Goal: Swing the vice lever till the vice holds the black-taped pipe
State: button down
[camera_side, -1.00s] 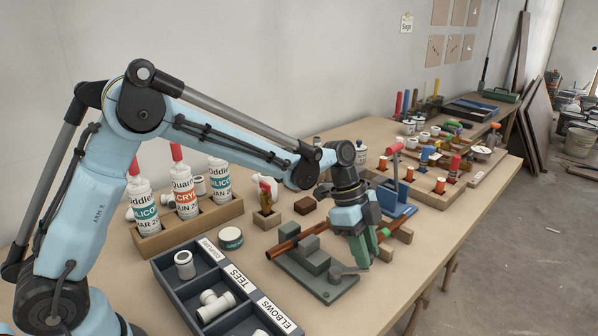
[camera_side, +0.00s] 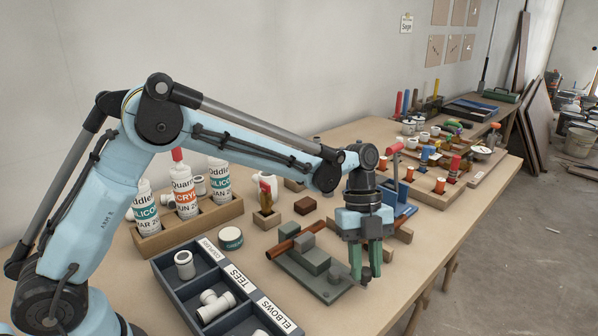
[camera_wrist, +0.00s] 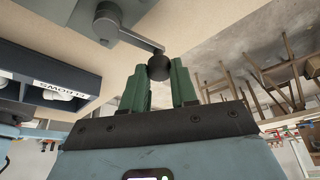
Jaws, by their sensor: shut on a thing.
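The vice (camera_side: 318,262) has a grey-green base and blocky jaws and sits near the bench's front edge. A copper pipe (camera_side: 283,247) lies through it, sticking out at the left; black tape on it cannot be made out. The lever (camera_wrist: 137,37) is a grey bar running from a round pivot to a dark ball knob (camera_wrist: 160,67). My gripper (camera_side: 365,274) points down at the right end of the vice. Its green fingers are shut on the knob, one on each side in the wrist view (camera_wrist: 159,82).
A dark fittings tray (camera_side: 222,290) stands left of the vice. A tub (camera_side: 230,238), a brown block (camera_side: 305,205) and a wooden rack of sealant tubes (camera_side: 186,222) are behind. Wooden blocks and a blue fixture lie behind my gripper. The bench edge is close on the right.

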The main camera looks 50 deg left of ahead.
jog(key=shift+s, duration=0.15)
dwell(0.3)
jog(key=c, duration=0.9)
grip_release()
jog(key=v, duration=1.2)
jog(key=shift+a, duration=0.1)
